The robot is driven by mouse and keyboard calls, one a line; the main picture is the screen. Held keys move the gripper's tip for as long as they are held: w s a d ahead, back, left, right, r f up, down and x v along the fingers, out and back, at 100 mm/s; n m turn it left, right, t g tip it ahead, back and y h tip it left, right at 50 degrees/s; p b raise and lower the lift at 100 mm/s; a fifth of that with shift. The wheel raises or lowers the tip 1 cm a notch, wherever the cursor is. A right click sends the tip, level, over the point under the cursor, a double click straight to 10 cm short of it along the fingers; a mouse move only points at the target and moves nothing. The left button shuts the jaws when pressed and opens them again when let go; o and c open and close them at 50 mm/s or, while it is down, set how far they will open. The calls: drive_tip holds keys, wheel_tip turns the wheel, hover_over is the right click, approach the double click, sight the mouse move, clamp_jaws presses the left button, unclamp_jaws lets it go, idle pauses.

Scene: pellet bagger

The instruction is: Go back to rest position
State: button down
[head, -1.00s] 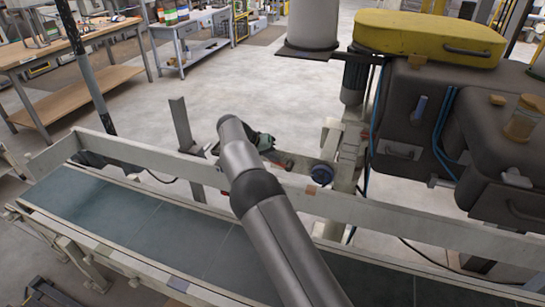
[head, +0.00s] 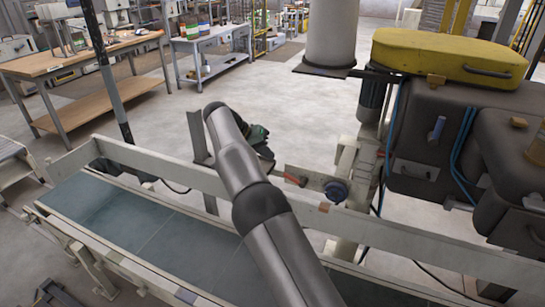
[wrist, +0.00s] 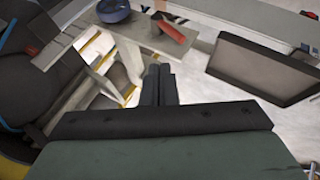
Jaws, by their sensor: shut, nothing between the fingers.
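My gripper (wrist: 158,84) shows in the wrist view with its two dark fingers shut together and nothing between them. In the head view my arm reaches up over the conveyor, and its dark green wrist part shows behind the far end of the arm; the fingertips are hidden there. The gripper is in the air beyond the conveyor's far rail, apart from the machine. A red handle (wrist: 173,31) on a grey plate and a round blue knob (wrist: 114,10) lie ahead of the fingers. The blue knob also shows in the head view (head: 336,191).
The conveyor belt (head: 100,208) runs across the front, with a pale side rail (head: 400,240). The dark machine with a yellow cover (head: 450,55) stands at right. A wooden workbench (head: 80,62) is at back left. The floor (head: 270,95) between is clear.

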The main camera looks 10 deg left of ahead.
idle(0.3)
drive_tip(key=s+d+r+g+y, duration=0.25)
drive_tip(key=s+d, duration=0.35)
drive_tip(key=d, duration=0.4)
drive_tip(key=s+d+r+g+y, duration=0.1)
drive_tip(key=s+d+r+y, duration=0.15)
drive_tip(key=s+d, duration=0.6)
drive_tip(key=s+d+f, duration=0.2)
drive_tip(key=s, duration=0.8)
drive_tip(key=s+d+f+n+y, duration=0.1)
drive_tip(key=s+d+f, duration=0.1)
drive_tip(key=s, duration=0.7)
drive_tip(key=s+d+f+y, duration=0.1)
drive_tip(key=s+d+f, duration=0.1)
drive_tip(key=s, duration=0.8)
drive_tip(key=shift+s+d+n, duration=0.3)
drive_tip(key=shift+d, duration=0.6)
drive_tip(key=c, duration=2.1)
unclamp_jaws()
drive_tip(key=shift+f, duration=0.1)
drive_tip(key=shift+c, duration=0.2)
